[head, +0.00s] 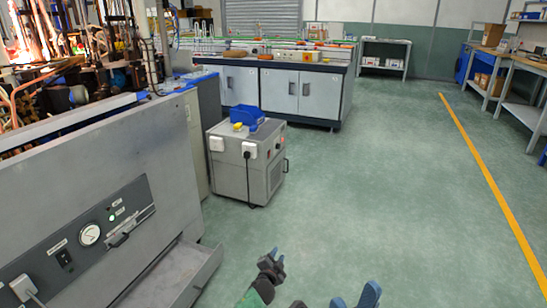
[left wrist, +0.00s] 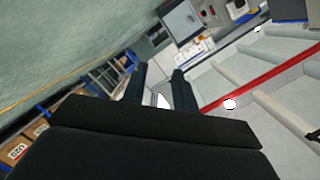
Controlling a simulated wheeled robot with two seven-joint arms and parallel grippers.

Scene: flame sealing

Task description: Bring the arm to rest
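My left gripper (head: 277,256) is at the bottom middle of the head view, above the floor and clear of the machine. In the left wrist view its two dark fingers (left wrist: 159,74) stand apart, with only background seen between them. My right gripper (head: 355,297) is at the bottom edge of the head view, right of the left one. Its two blue fingertips are apart with floor between them, and the rest is cut off by the frame. I see nothing held in either gripper.
A large grey machine (head: 95,185) with a gauge panel and an open tray (head: 195,275) fills the left. A grey box unit (head: 232,175) bearing a blue bin (head: 247,115) stands beside it. Benches line the back and right. The green floor (head: 390,180) is clear.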

